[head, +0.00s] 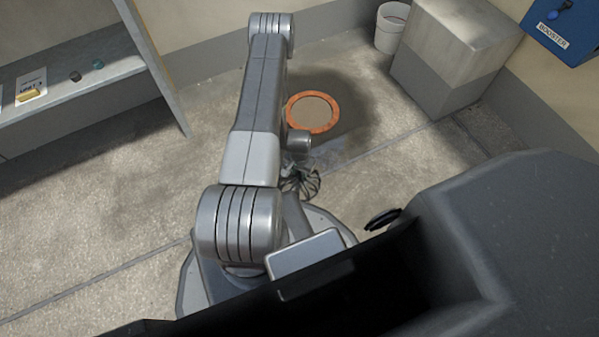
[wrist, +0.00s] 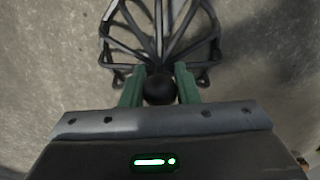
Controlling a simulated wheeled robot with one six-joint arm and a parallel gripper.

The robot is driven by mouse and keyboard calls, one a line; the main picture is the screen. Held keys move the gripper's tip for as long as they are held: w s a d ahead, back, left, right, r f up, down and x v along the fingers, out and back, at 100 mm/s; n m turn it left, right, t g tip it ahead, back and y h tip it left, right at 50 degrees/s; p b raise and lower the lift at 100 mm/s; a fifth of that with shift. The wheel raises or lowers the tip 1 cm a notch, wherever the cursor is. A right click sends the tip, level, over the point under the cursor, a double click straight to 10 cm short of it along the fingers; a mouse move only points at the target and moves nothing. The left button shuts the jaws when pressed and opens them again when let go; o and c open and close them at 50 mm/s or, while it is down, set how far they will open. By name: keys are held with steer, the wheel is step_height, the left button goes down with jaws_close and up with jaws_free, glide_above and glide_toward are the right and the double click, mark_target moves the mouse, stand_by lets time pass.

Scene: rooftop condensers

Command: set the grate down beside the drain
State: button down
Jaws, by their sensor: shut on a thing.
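The grate is a dark domed cage of curved bars with a round black knob. It fills the top middle of the wrist view (wrist: 160,35) and shows small beside my arm in the head view (head: 302,184). My gripper (wrist: 160,86) is shut on the knob, with a green finger on each side. I cannot tell whether the grate's feet touch the floor. The drain (head: 334,122) is an orange ring around a flat brown middle, in the floor beyond the grate. The grate is apart from it, on the near side. My arm hides most of the gripper in the head view.
A shelf (head: 110,72) at the left holds a card and small items. A white bucket (head: 388,36) and a grey block (head: 440,75) stand at the back right, below a blue box marked BOOSTER (head: 575,38). The concrete floor left of my arm is clear.

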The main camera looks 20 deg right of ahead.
steer(key=shift+f, duration=0.15)
steer(key=c, duration=1.1)
jaws_free()
step_height(320, 180, up, 12)
steer(key=p, duration=0.4)
steer(key=shift+r, duration=0.2)
